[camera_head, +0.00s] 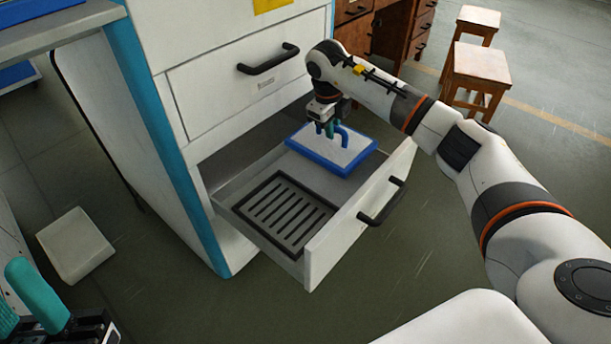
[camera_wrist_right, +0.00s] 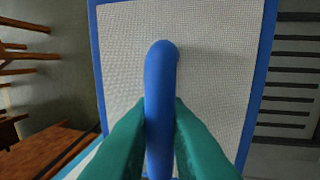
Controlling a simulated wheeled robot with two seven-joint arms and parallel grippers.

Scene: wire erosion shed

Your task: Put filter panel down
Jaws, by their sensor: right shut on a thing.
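The filter panel (camera_head: 352,157) has a blue frame, a pale mesh face and a blue loop handle (camera_wrist_right: 160,70). My right gripper (camera_head: 331,128) is shut on that handle from above, with its teal fingers on either side of it. The panel lies roughly flat over the far part of the open drawer (camera_head: 345,225). I cannot tell whether its underside touches the drawer floor. My left gripper (camera_head: 22,308) is at the lower left corner, partly cut off. Its teal fingers look apart, with nothing visible between them.
A dark slotted grille (camera_head: 288,212) lies in the near part of the drawer. The drawer front (camera_head: 335,238) has a black handle. A shut drawer (camera_head: 250,85) is above. A white block (camera_head: 75,245) is on the floor at left. Wooden stools (camera_head: 478,65) stand behind.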

